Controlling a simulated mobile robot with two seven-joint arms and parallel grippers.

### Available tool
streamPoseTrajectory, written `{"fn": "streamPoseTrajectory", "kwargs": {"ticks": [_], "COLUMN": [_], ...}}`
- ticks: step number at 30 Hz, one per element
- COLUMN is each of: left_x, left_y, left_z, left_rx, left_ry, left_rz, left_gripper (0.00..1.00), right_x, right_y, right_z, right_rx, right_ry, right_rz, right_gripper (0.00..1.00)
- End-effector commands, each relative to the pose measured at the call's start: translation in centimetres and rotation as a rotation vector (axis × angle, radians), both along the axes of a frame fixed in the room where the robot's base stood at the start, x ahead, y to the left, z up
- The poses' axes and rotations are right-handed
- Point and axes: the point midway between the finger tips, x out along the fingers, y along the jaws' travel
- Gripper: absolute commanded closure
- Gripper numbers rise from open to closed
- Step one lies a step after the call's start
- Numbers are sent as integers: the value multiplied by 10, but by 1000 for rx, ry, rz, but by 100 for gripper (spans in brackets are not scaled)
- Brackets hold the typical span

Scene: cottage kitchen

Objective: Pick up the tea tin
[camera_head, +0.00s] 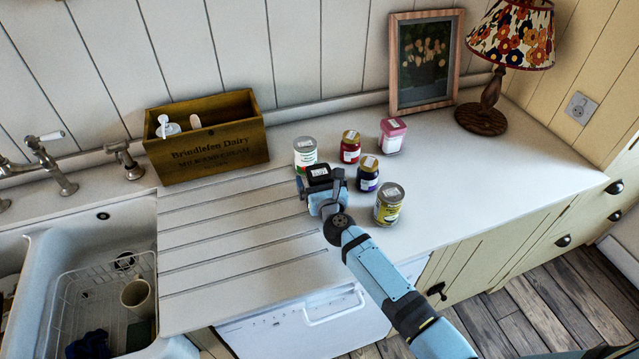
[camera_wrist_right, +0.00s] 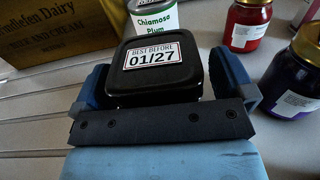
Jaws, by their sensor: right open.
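The tea tin, a black square tin with a white "BEST BEFORE 01/27" label on its lid, stands on the counter in the head view (camera_head: 319,170). It also shows in the right wrist view (camera_wrist_right: 146,80). My right gripper (camera_head: 320,181) is open, with one blue finger on each side of the tin. In the right wrist view the fingers flank the tin, and a small gap seems to show at the right finger; contact cannot be told. The tin's lower part is hidden by the gripper. My left gripper is not in view.
A white-green can (camera_head: 305,152) stands just behind the tin. A wooden crate (camera_head: 207,150) is at left; ribbed counter (camera_head: 230,240) is clear.

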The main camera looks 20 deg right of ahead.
Motion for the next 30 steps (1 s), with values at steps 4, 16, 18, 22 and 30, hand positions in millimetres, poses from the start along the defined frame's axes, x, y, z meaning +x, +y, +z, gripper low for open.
{"fn": "streamPoseTrajectory", "kwargs": {"ticks": [4,16,18,22,30], "left_x": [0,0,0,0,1], "left_y": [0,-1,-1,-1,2], "left_z": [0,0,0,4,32], "left_rx": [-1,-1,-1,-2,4], "left_ry": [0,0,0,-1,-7], "left_rz": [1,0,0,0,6], "left_gripper": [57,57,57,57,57], "right_x": [0,0,0,0,0], "right_y": [0,0,0,0,0], "right_z": [0,1,1,6,48], "right_rx": [0,1,1,2,4], "right_ry": [0,-2,-2,-2,-3], "right_rz": [0,0,0,-1,-1], "right_gripper": [2,61,61,61,61]}}
